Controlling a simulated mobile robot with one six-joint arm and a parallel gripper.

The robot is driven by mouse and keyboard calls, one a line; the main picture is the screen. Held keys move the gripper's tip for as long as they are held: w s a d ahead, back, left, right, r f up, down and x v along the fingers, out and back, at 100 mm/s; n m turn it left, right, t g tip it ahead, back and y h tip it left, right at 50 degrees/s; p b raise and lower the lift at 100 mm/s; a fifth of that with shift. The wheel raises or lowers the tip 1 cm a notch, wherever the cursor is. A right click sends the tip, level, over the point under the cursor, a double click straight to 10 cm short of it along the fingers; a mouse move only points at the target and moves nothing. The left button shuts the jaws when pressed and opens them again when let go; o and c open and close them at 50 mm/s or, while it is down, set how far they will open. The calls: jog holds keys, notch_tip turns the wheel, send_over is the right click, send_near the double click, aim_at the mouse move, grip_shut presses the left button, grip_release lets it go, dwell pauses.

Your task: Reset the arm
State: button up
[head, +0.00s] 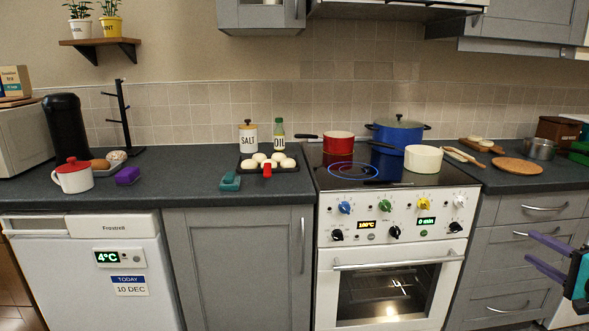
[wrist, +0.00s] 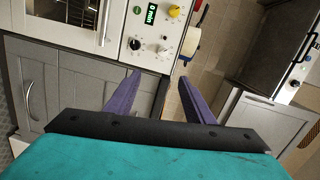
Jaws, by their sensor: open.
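My gripper (head: 548,257) is at the right edge of the head view, in front of the grey drawers right of the oven. Its two purple fingers are spread apart with nothing between them. In the wrist view my gripper (wrist: 165,97) also shows open and empty, with the cabinet fronts and floor beyond it. The rest of my arm is out of the head view.
The white oven (head: 390,265) has a lit window and closed door. On its hob are a red pan (head: 338,143), a blue pot (head: 398,134) and a cream pan (head: 423,159).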

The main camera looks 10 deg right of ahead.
jog(key=w+a+f+n+g+y+p, duration=0.1)
jog(key=w+a+f+y+p, duration=0.3)
jog(key=w+a, duration=0.5)
jog(key=w+a+f+n+g+y+p, duration=0.15)
jog(key=w+a+f, duration=0.45)
jog(key=a, duration=0.6)
jog(key=a+f+n+g+y+p, duration=0.1)
jog(key=a+f+g+p, duration=0.1)
jog(key=a+f, duration=0.45)
jog(key=a+f+n+g+y+p, duration=0.1)
jog(key=a+f+g, duration=0.25)
jog(key=a, duration=0.65)
jog(key=a+f+n+g+y+p, duration=0.1)
jog(key=a+f+p, duration=0.1)
jog(key=a+f, duration=0.55)
jog(key=s+a+f+n+g+h+p, duration=0.1)
jog(key=s+a+f+n+g+p, duration=0.2)
jog(key=s+a+f, duration=0.55)
jog(key=s+a+f+n+g+p, duration=0.2)
jog(key=s+a+f+g, duration=0.35)
jog(key=s+a, duration=0.5)
jog(key=s+f+n+g+h+p, duration=0.1)
jog(key=s+f+n+g+h, duration=0.3)
jog(key=s, duration=0.8)
jog(key=s+d+f+n+h, duration=0.2)
jog(key=s+d+h, duration=0.2)
jog(key=d, duration=0.4)
jog(key=shift+s+d+g, duration=0.15)
jog(key=shift+s+g, duration=0.3)
jog(key=shift+s, duration=0.05)
